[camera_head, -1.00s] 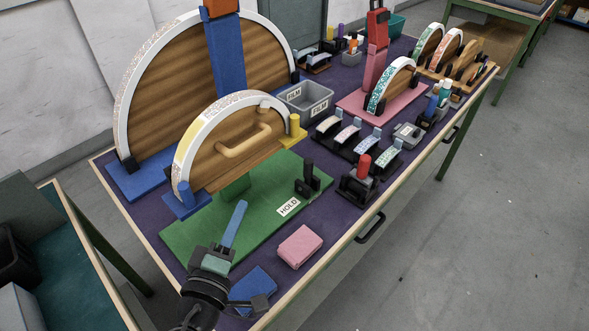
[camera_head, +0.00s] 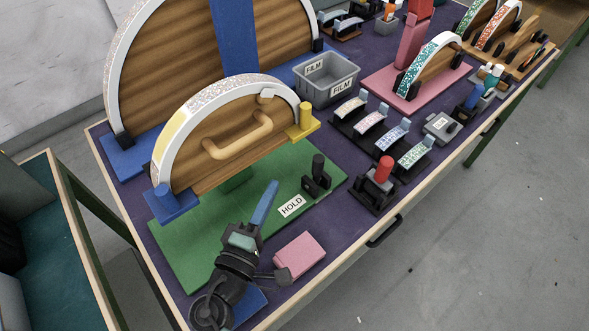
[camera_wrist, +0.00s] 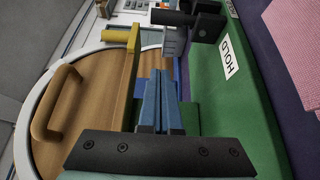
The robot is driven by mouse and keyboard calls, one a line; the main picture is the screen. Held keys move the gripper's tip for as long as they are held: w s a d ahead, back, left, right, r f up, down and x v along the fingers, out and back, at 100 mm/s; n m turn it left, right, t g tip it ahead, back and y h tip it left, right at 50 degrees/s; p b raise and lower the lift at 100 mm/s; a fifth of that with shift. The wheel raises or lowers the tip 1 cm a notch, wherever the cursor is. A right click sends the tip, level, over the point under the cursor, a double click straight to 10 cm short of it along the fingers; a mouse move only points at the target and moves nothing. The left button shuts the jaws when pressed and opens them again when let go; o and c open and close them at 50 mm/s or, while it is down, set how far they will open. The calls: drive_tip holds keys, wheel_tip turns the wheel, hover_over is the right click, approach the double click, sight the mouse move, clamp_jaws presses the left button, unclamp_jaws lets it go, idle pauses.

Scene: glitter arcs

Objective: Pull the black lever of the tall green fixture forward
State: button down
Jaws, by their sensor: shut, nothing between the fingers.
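The green fixture has a flat green base (camera_head: 190,245) and carries a wooden half-disc (camera_head: 225,135) with a white arched rim. Its black lever (camera_head: 318,163) stands upright in a small black bracket near the base's right end, beside a white HOLD label (camera_head: 291,206). In the wrist view the black lever (camera_wrist: 172,17) shows at the top, above the fingertips. My gripper (camera_head: 274,186) has blue fingers, shut and empty. It is over the green base, left of the lever and apart from it. The shut fingers also show in the wrist view (camera_wrist: 160,78).
The half-disc has a tan handle (camera_head: 237,137), with a blue post (camera_head: 163,194) and a yellow post (camera_head: 305,119) at its ends. A pink block (camera_head: 299,254) lies right of my gripper. A grey FILM bin (camera_head: 327,79) and a red-topped black device (camera_head: 379,182) stand beyond.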

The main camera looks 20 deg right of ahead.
sight(317, 171)
drive_tip(key=x, duration=0.9)
drive_tip(key=shift+w+p, duration=0.1)
drive_tip(key=shift+p, duration=0.2)
drive_tip(key=shift+s+d+r+p, duration=0.1)
drive_tip(key=shift+s+d+p, duration=0.55)
drive_tip(key=shift+s+d, duration=0.6)
drive_tip(key=shift+s, duration=0.25)
drive_tip(key=shift+f+b, duration=0.25)
drive_tip(key=shift+b, duration=0.2)
